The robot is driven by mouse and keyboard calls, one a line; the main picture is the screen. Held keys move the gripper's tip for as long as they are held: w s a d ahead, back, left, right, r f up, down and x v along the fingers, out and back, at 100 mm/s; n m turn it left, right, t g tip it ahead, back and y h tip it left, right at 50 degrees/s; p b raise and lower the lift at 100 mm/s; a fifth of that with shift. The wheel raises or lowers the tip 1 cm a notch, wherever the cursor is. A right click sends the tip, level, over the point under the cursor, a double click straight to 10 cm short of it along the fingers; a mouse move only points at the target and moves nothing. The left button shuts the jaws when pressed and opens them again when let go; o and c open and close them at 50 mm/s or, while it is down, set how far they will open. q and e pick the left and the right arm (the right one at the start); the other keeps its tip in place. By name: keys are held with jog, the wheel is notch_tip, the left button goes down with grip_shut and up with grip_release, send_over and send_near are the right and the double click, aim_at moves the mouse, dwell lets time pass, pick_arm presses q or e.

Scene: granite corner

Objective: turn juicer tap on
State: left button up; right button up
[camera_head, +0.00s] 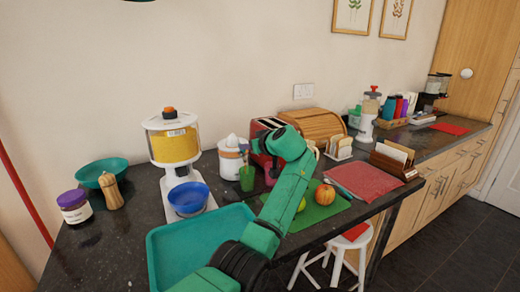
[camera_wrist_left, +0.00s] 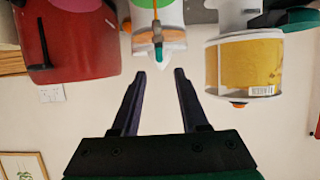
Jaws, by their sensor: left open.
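In the left wrist view, which is upside down, the juicer (camera_wrist_left: 172,38) is straight beyond my fingers. A small teal and orange part, perhaps its tap (camera_wrist_left: 157,38), shows on its front. My left gripper (camera_wrist_left: 160,74) is open and empty, its fingertips apart from the juicer. In the head view my green arm reaches toward the juicer, and its fingers cannot be made out. My right gripper is not in view.
A yellow-filled dispenser (camera_head: 174,142) with a blue bowl (camera_head: 188,198) is at the left. A teal tray (camera_head: 168,250) and a green board (camera_head: 318,211) with fruit lie in front.

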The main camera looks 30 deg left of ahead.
pick_arm(q)
jog(key=b+v, duration=0.1)
jog(key=v, duration=0.7)
jog(key=shift+s+d, duration=0.15)
